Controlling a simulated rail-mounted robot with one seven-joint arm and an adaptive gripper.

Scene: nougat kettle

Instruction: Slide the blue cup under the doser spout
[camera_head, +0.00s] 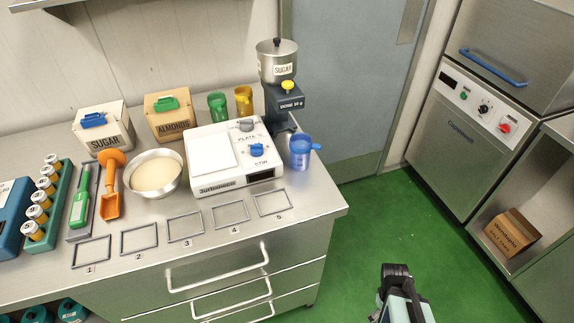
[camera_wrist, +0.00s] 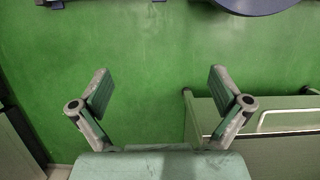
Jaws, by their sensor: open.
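The blue cup (camera_head: 300,152) stands upright at the right end of the steel counter, with its handle to the right. My gripper (camera_head: 397,270) is low at the front right over the green floor, well apart from the cup. In the wrist view my gripper (camera_wrist: 161,92) has its fingers spread with nothing between them.
Numbered frames (camera_head: 185,226) lie along the counter's front. A bowl (camera_head: 155,173), an orange scoop (camera_head: 111,190) and SUGAR and ALMONDS boxes (camera_head: 170,117) are further left. Green and yellow cups (camera_head: 243,100) stand behind. The floor between counter and oven is clear.

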